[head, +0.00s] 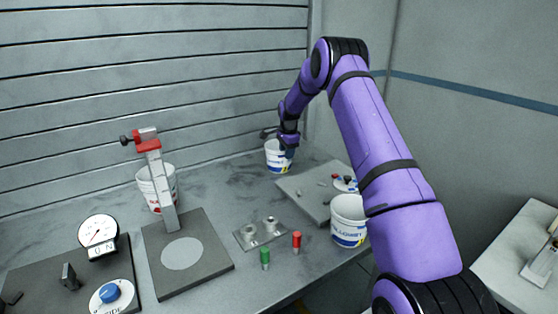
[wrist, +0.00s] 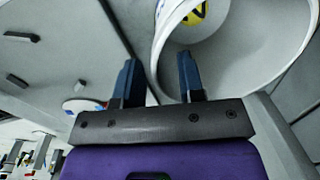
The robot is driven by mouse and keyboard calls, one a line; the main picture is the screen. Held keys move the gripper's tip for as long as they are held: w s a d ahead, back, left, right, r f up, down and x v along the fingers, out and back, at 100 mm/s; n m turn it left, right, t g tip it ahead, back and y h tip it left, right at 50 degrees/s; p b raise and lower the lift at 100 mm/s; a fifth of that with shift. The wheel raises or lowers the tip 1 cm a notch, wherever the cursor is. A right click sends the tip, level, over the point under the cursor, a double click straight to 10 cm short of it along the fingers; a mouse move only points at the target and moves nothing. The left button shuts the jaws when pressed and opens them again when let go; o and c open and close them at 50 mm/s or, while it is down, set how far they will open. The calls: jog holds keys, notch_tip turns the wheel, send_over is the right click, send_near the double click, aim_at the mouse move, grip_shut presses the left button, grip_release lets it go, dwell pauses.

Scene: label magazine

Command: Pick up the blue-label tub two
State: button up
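A white tub with a blue and yellow label (head: 279,156) stands at the back of the bench, at my gripper (head: 287,140). In the wrist view, the tub's wide open mouth (wrist: 245,65) fills the upper right. My gripper (wrist: 157,75) is open, with the tub's near wall between its fingers: the right finger appears over the inside, the left finger outside. I cannot tell whether either finger touches it. A second white tub with a blue label (head: 348,222) stands at the front right edge. The frames do not show which is tub two.
A white tub with red lettering (head: 158,187) stands behind a grey press with a red head (head: 160,180). A dial gauge (head: 98,232) stands at left. A grey board (head: 310,195) with small parts lies between the blue-label tubs. Red (head: 297,242) and green (head: 265,258) pegs stand in front.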

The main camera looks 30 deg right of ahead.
notch_tip(320, 180, down, 2)
jog(key=shift+w+f, duration=0.1)
jog(key=shift+f, duration=0.1)
jog(key=shift+c, duration=0.2)
grip_shut()
